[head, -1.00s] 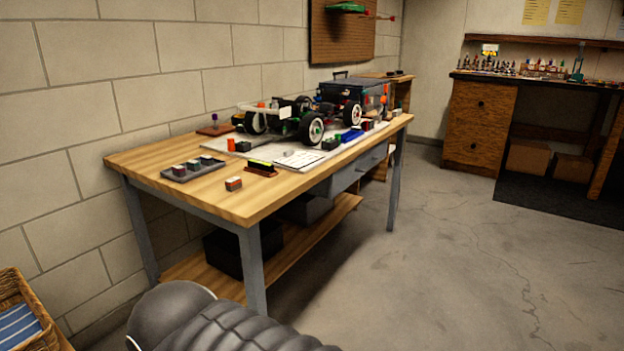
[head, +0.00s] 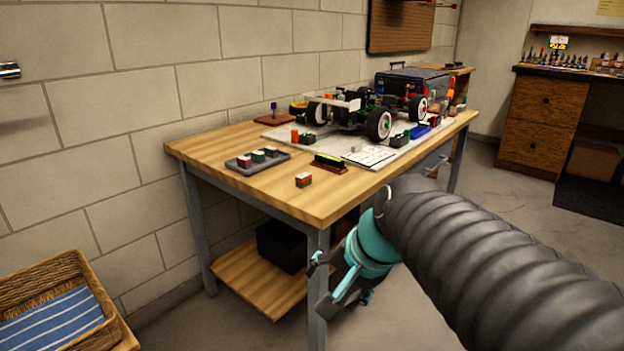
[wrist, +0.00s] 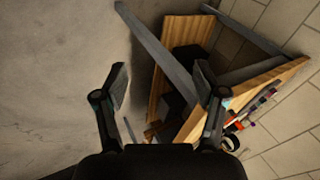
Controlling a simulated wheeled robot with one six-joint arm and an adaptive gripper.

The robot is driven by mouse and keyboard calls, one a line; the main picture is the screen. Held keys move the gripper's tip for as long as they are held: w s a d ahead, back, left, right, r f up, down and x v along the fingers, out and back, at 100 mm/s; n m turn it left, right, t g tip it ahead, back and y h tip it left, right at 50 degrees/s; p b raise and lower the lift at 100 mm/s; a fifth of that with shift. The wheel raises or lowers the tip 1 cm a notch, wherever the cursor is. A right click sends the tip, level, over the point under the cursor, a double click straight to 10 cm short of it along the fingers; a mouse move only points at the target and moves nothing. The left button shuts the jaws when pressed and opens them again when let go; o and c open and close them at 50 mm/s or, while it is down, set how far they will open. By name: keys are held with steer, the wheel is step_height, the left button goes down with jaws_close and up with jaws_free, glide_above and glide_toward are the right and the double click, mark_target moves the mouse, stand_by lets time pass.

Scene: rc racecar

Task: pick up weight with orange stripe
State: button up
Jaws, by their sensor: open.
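The small weight with an orange stripe (head: 303,180) sits alone on the wooden table (head: 225,190), near its front edge. It has grey and white parts with the stripe across it. I cannot make it out in the wrist view. My gripper (head: 321,284) is open and empty, below the tabletop and in front of the table's near leg, lower than the weight and apart from it. In the wrist view my gripper (wrist: 160,78) has its fingers spread, with the tilted table legs and lower shelf beyond them.
A grey tray (head: 236,166) with several small blocks lies left of the weight. An RC car (head: 350,112) on a white board fills the back. A wicker basket (head: 95,285) stands at lower left.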

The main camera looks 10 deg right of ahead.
steer(key=w+d+r+m+t+y, duration=0.1)
steer(key=w+r+m, duration=0.2)
steer(key=w+m, duration=0.25)
steer(key=w+d+r+m+t+y, duration=0.1)
steer(key=w+d+r+m+y, duration=0.15)
steer(key=w+m, duration=0.3)
steer(key=m+t+y, duration=0.1)
steer(key=m+t, duration=0.1)
steer(key=m, duration=0.7)
glide_toward(307, 177)
steer(key=v, duration=0.3)
steer(key=shift+s+d+r+p, duration=0.15)
steer(key=shift+s+d+p, duration=0.15)
steer(key=shift+p, duration=0.1)
steer(key=shift+w, duration=0.4)
steer(key=x, duration=0.8)
steer(key=shift+a+r, duration=0.1)
steer(key=shift+b+x, duration=0.4)
steer(key=shift+x, duration=2.3)
steer(key=shift+s+a, duration=0.1)
steer(key=shift+s, duration=0.1)
steer(key=c, duration=1.3)
